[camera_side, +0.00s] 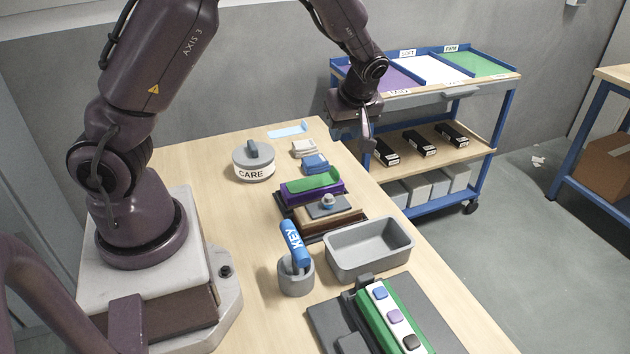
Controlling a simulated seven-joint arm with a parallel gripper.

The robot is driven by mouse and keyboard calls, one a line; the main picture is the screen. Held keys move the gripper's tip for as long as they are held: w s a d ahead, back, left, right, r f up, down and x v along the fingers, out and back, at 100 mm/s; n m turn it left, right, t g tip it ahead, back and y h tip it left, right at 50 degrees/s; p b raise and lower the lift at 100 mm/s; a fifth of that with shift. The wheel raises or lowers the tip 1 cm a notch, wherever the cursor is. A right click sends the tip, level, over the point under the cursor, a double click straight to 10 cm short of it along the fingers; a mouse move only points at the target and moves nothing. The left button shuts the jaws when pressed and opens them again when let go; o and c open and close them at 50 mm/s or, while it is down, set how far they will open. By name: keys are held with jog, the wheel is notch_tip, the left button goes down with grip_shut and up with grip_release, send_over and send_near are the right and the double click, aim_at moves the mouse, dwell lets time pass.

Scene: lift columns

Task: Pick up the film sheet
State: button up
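A thin pale-blue sheet, which looks like the film sheet (287,131), lies flat near the far edge of the wooden table, with a small darker blue mark at its right end. My gripper (352,140) points down past the table's right edge, to the right of the sheet and apart from it. Its two fingers look spread, with nothing visible between them. The fingers are small and dark in this view.
A grey round CARE container (253,163) stands near the sheet. White and blue folded pieces (315,163), stacked coloured blocks (322,205), a KEY cup (296,277) and a grey bin (370,250) fill the right side. A blue-framed cart (495,125) stands behind.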

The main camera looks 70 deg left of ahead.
send_over(335, 169)
jog(key=d, duration=0.2)
jog(key=shift+n, duration=0.3)
notch_tip(335, 169, down, 7)
jog(key=shift+s+r, duration=0.15)
jog(key=shift+r, duration=0.05)
jog(key=shift+w+d+x, duration=0.1)
jog(key=shift+d+x, duration=0.05)
jog(key=shift+x, duration=1.35)
jog(key=shift+w+d+x, duration=0.1)
jog(key=shift+w+x, duration=0.05)
jog(key=shift+x, duration=1.35)
jog(key=shift+f, duration=0.1)
jog(key=shift+c, duration=0.5)
grip_shut()
